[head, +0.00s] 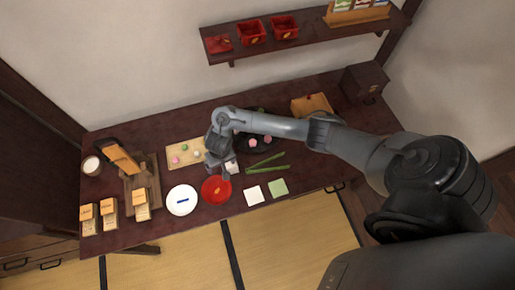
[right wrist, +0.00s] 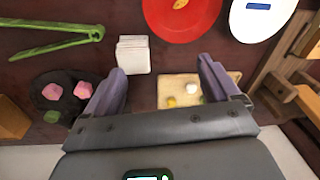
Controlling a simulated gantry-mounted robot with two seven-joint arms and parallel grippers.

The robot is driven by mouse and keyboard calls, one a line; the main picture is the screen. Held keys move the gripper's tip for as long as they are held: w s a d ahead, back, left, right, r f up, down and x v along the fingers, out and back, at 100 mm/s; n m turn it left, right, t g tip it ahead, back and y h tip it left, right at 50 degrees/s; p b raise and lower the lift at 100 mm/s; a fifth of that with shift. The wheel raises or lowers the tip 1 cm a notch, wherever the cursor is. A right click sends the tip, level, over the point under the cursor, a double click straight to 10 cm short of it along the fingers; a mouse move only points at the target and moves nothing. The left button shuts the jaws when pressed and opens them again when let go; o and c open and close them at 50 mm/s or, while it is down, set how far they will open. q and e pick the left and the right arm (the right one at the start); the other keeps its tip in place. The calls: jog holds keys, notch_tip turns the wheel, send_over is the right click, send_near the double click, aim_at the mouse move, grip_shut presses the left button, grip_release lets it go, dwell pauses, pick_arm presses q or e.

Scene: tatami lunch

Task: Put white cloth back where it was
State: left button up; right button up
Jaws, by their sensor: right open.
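A flat white square cloth (head: 253,196) lies on the dark table near its front edge, left of a similar green cloth (head: 278,188). A small white square stack (right wrist: 133,54) also shows in the right wrist view, just beyond the left finger in that picture; in the head view it is partly hidden beside my right gripper (head: 220,170). My right gripper (right wrist: 162,76) is open and empty, pointing down above the table behind the red plate. The flat white cloth is not in the right wrist view. My left gripper is in neither view.
A red plate (head: 215,189) and white plate (head: 182,200) stand in front of my gripper. Green tongs (head: 266,166), a sweets board (head: 178,161) and a dark plate with sweets (right wrist: 48,93) are close by. Wooden boxes (head: 109,208) stand at left; a shelf (head: 305,36) hangs above.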

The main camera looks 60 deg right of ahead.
jog(key=s+a+r+n+t+y, duration=0.1)
jog(key=s+a+r+n+t, duration=0.15)
jog(key=a, duration=0.35)
jog(key=s+a+r+n+t, duration=0.1)
jog(key=s+a+n, duration=0.2)
jog(key=a, duration=0.3)
jog(key=s+d+r+n, duration=0.1)
jog(key=s+d+r, duration=0.3)
jog(key=s, duration=0.3)
jog(key=s+d+r+n+g+h, duration=0.1)
jog(key=s+d+r, duration=0.3)
jog(key=s+r, duration=0.2)
jog(key=shift+s+d, duration=0.3)
jog(key=shift+s, duration=0.6)
